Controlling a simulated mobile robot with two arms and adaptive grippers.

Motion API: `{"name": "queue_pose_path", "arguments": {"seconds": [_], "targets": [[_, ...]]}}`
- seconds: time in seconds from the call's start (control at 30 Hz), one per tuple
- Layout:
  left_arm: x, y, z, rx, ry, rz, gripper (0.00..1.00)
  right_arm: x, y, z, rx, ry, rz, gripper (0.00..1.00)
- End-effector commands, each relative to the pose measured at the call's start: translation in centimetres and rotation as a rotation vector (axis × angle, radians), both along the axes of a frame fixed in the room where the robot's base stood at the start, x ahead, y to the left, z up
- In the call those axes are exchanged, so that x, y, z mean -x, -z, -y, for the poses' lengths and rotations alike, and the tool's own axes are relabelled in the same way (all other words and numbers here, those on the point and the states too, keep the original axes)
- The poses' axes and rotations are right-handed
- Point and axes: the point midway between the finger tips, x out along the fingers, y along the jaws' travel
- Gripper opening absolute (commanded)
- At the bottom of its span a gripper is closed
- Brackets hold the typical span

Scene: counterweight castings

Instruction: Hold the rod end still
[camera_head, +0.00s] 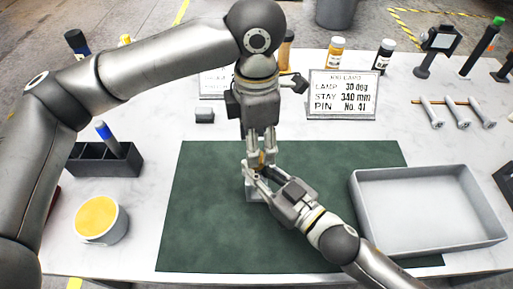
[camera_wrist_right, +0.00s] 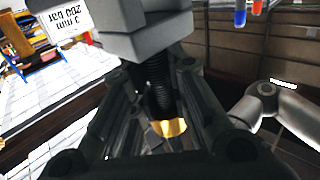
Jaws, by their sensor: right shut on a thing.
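My right gripper (camera_head: 258,177) reaches in from the lower right and is shut at the rod end above the green mat (camera_head: 210,225). In the right wrist view, a dark threaded rod (camera_wrist_right: 160,92) with a brass-coloured piece (camera_wrist_right: 170,128) at its lower end shows between the fingers of this gripper. My left gripper (camera_head: 260,150) points down from above, just over the right one. Its fingers stand a little apart, and what is between them is too small to tell. A pale grey block (camera_head: 256,193) shows below the grippers, partly hidden by them.
A grey tray (camera_head: 362,205) stands on the right. A card (camera_head: 342,95) reads lamp 30 deg, stay 340 mm, pin No. 41. Several bolts (camera_head: 431,113) lie back right. A yellow-filled tub (camera_head: 100,219) and a dark holder (camera_head: 88,160) stand left. The mat's front is clear.

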Motion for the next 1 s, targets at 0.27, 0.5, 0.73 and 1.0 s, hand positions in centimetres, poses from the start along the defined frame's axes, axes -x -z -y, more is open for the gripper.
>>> {"name": "queue_pose_path", "arguments": {"seconds": [0.27,0.5,0.73,1.0], "targets": [[0.03,-0.46,-0.04,-0.002,0.000,-0.001,0.51,0.03,0.04,-0.01,0.000,0.000,-0.001,0.00],[0.02,-0.51,-0.04,-0.002,-0.093,-0.001,0.48,0.03,0.05,-0.01,0.000,0.000,-0.001,0.00],[-0.01,-0.73,-0.04,-0.002,-0.454,-0.002,0.48,0.03,0.05,-0.02,0.000,0.000,-0.001,0.00],[-0.01,-1.00,-0.04,-0.004,-0.953,-0.004,0.48,0.03,0.05,-0.02,0.000,-0.001,-0.001,0.00]]}}
